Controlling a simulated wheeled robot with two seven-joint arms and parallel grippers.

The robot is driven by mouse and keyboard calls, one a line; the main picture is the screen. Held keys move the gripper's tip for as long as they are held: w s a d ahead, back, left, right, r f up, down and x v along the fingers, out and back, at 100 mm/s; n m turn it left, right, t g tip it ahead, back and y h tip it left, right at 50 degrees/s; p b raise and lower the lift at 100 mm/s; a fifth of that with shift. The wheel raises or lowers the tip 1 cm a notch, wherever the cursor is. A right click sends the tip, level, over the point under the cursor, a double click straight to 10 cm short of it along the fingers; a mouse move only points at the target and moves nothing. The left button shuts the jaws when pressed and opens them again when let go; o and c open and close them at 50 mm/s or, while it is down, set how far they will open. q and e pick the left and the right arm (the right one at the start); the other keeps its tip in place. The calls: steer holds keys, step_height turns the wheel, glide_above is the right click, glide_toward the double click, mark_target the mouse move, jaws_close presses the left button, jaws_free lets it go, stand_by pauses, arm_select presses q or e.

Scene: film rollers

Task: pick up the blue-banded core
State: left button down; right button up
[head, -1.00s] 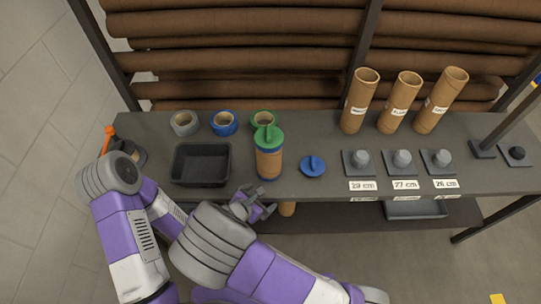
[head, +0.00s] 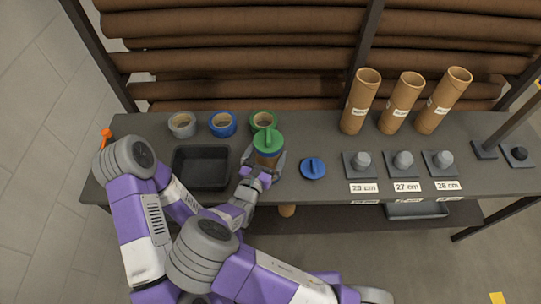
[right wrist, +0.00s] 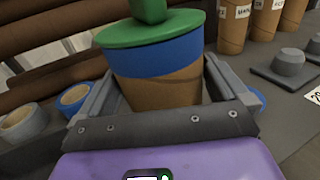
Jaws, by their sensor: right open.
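The blue-banded core (head: 268,158) is a brown tube with a blue band near its top and a green cap (head: 268,140) with a raised grip on it. It stands upright on the table. In the right wrist view the core (right wrist: 165,85) is between the fingers of my right gripper (right wrist: 165,95). That gripper (head: 264,164) is open, with one finger on each side of the core. The core's lower part is hidden by the gripper. My left gripper does not show; only part of its arm is at the left.
Left of the core is a black tray (head: 203,185). Grey (head: 182,126), blue (head: 222,125) and green (head: 263,121) tape rolls stand behind. A blue cap (head: 313,169) lies at right. Beyond it are several labelled pegs (head: 404,160) and tall tubes (head: 400,103).

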steer(key=shift+x, duration=1.05)
steer(key=shift+s+a, duration=0.1)
steer(key=shift+s, duration=0.2)
steer(key=shift+c, duration=0.3)
steer(key=c, duration=1.1)
